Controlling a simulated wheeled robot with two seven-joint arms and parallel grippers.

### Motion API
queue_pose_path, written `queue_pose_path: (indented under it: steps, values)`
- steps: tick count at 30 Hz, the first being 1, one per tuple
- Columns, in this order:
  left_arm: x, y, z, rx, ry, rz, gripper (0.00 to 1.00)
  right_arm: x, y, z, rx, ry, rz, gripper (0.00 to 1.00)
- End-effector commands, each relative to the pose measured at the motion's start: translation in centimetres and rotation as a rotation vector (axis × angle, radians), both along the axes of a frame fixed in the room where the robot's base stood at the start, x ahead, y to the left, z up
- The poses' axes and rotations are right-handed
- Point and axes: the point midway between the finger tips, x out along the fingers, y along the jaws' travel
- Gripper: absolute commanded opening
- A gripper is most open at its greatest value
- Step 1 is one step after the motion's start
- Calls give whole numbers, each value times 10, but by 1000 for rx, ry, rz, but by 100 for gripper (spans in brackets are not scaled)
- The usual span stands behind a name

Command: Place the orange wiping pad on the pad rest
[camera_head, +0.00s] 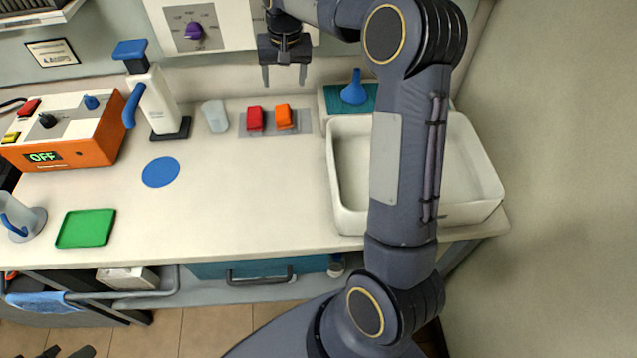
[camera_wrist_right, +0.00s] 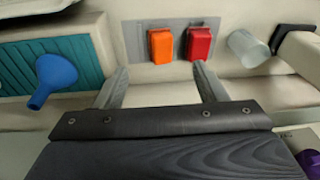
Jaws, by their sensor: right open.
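The orange wiping pad (camera_head: 285,117) lies on a grey plate (camera_head: 246,131) at the back of the counter, right of a red pad (camera_head: 255,118). In the right wrist view the orange pad (camera_wrist_right: 161,46) is left of the red pad (camera_wrist_right: 199,44). My right gripper (camera_head: 284,77) is open and empty, apart from the pads; in its wrist view the pads show between and beyond its fingers (camera_wrist_right: 162,78). Only dark tips of my left gripper (camera_head: 68,352) show at the bottom left. I cannot tell which surface is the pad rest.
A green tray (camera_head: 86,228) and a blue disc (camera_head: 161,172) lie on the counter. A clear cup (camera_head: 215,116) stands left of the grey plate. A white basin (camera_head: 462,175) is at right, partly behind my right arm, with a blue funnel (camera_head: 354,91) behind it. The counter's middle is clear.

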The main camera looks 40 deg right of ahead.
Motion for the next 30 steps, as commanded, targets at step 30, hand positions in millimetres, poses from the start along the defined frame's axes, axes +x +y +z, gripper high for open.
queue_pose_path:
  steps: [30]
  values:
    - [0, 0, 0, 0, 0, 0, 0, -330, 137, 0, 221, -391, 347, 65]
